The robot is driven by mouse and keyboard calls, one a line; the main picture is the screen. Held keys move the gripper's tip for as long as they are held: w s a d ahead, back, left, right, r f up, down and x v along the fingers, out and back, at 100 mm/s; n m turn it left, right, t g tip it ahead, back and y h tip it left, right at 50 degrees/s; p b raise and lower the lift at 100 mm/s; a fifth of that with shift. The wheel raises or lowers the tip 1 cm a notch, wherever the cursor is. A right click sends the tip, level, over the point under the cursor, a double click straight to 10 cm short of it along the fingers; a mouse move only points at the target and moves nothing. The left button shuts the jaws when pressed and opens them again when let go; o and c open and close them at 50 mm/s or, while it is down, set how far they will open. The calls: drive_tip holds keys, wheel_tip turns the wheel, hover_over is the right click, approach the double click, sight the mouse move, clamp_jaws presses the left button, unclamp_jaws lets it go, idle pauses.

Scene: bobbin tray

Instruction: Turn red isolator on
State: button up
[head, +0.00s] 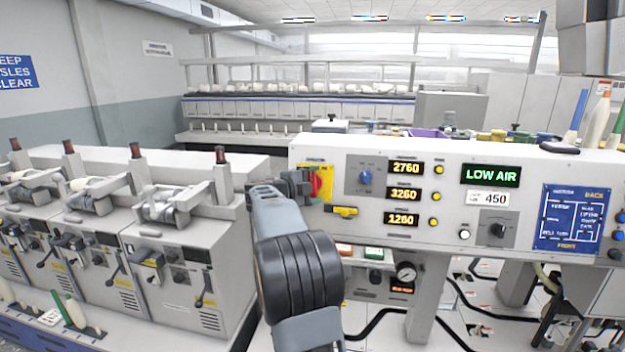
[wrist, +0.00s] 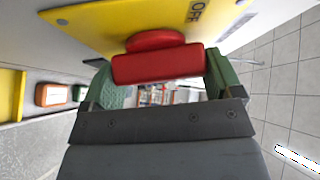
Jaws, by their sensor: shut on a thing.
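The red isolator (head: 322,183) sits on a yellow plate (head: 329,170) at the left end of the white control panel. In the wrist view its red handle (wrist: 158,66) lies across the picture, in front of its round red base. The yellow plate (wrist: 100,22) behind it carries the word OFF at upper right. My gripper (head: 303,185) reaches the isolator from the left in the head view and partly covers it. In the wrist view its green-padded fingers are at the two ends of the handle, shut on it.
The panel (head: 400,240) has lit number displays, a blue knob (head: 365,177), a LOW AIR screen (head: 490,174) and a yellow-handled item (head: 342,211) below the isolator. Winding machines (head: 170,270) stand at left. An orange-framed button (wrist: 52,95) shows in the wrist view.

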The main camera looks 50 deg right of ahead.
drive_tip(key=shift+m+y+p, duration=0.4)
drive_tip(key=shift+m, duration=0.2)
drive_tip(key=shift+f, duration=0.1)
drive_tip(key=o, duration=0.7)
drive_tip(key=shift+s, duration=0.1)
drive_tip(key=shift+o, duration=0.2)
drive_tip(key=w+a+r+b, duration=0.1)
drive_tip(key=a+r+b, duration=0.1)
drive_tip(key=a, duration=1.1)
drive_tip(key=shift+w+a+r, duration=0.15)
drive_tip(key=shift+a+r, duration=0.1)
drive_tip(key=shift+r, duration=0.2)
